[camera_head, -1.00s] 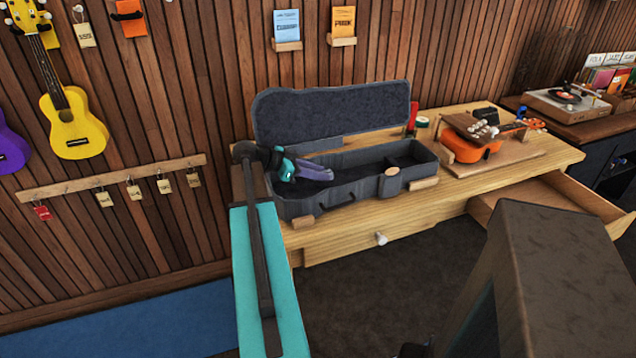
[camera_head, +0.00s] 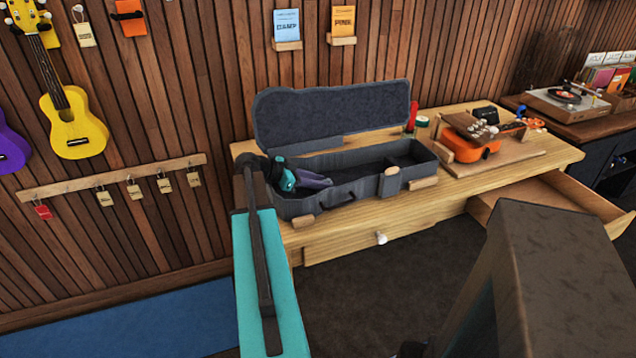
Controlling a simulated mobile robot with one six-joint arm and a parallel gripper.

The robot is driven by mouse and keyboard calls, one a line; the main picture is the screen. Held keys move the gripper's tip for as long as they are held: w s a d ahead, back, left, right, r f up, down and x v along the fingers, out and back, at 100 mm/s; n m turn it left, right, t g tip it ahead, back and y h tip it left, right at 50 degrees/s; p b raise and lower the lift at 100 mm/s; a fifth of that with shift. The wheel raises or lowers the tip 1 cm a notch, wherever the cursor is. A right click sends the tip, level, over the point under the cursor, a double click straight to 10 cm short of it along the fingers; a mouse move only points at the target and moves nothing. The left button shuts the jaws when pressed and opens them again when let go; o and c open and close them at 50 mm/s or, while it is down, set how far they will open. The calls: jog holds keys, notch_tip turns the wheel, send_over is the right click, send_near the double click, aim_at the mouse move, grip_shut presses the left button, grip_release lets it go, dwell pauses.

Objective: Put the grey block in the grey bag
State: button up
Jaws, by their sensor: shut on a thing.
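An open grey case (camera_head: 350,199), the only grey bag-like thing I can make out, lies on the wooden workbench with its lid (camera_head: 335,115) raised against the wall. My gripper (camera_head: 322,182) is at the left end of the case, over its open inside and pointing down into it. Its purple-grey fingers look closed together. A grey block cannot be made out apart from the dark fingers and the case lining; what the fingers hold is too small and dark to see clearly. The right part of the case interior looks empty.
The workbench (camera_head: 480,183) has a drawer (camera_head: 560,200) pulled open at the right. An orange ukulele (camera_head: 476,150) lies on a board right of the case. A red-handled tool (camera_head: 411,117) and a green roll (camera_head: 422,121) stand behind the case. The raised lid blocks the back.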

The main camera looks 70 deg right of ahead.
jog(key=o, duration=1.1)
jog(key=shift+c, duration=0.2)
jog(key=shift+w+r, duration=0.1)
jog(key=b+v, duration=0.1)
jog(key=v, duration=1.1)
jog(key=shift+b, duration=0.3)
